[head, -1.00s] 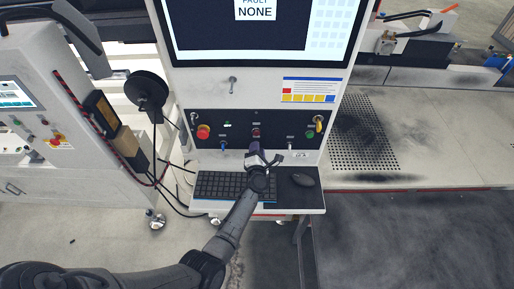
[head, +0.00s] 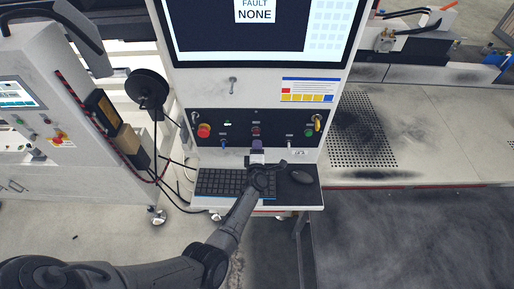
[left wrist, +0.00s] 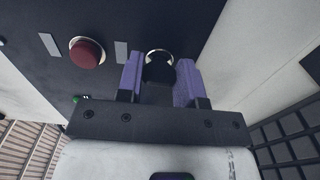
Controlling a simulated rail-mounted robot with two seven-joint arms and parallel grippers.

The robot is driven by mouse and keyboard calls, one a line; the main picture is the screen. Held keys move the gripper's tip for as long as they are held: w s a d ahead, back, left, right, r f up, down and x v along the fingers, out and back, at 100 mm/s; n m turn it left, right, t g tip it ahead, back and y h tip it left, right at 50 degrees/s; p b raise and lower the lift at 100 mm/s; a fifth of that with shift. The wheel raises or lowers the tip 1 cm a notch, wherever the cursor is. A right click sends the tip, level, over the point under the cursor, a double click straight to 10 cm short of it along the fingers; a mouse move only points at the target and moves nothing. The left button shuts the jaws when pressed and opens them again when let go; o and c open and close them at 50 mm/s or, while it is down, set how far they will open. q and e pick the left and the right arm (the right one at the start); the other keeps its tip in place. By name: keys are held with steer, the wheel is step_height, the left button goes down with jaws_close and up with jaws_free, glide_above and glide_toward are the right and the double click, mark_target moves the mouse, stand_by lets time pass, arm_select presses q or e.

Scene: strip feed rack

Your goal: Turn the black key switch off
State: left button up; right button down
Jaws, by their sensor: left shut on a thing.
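The black key switch (left wrist: 158,68) shows in the left wrist view as a black knob in a silver ring on the dark control panel. The two purple fingers of my left gripper (left wrist: 160,82) stand on either side of it and are shut on it. In the head view my left gripper (head: 257,146) is at the lower middle of the panel, below a red button, and hides the switch. Which way the key points is hard to tell. My right gripper is not in view.
The dark panel (head: 270,116) also carries a red mushroom button (head: 204,130), a green button (head: 308,132) and small switches. A keyboard (head: 220,183) and a mouse (head: 301,177) lie on the shelf below. The screen above (head: 335,45) reads fault none.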

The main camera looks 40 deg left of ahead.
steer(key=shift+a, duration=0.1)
arm_select(q)
steer(key=o, duration=0.9)
steer(key=shift+o, duration=0.2)
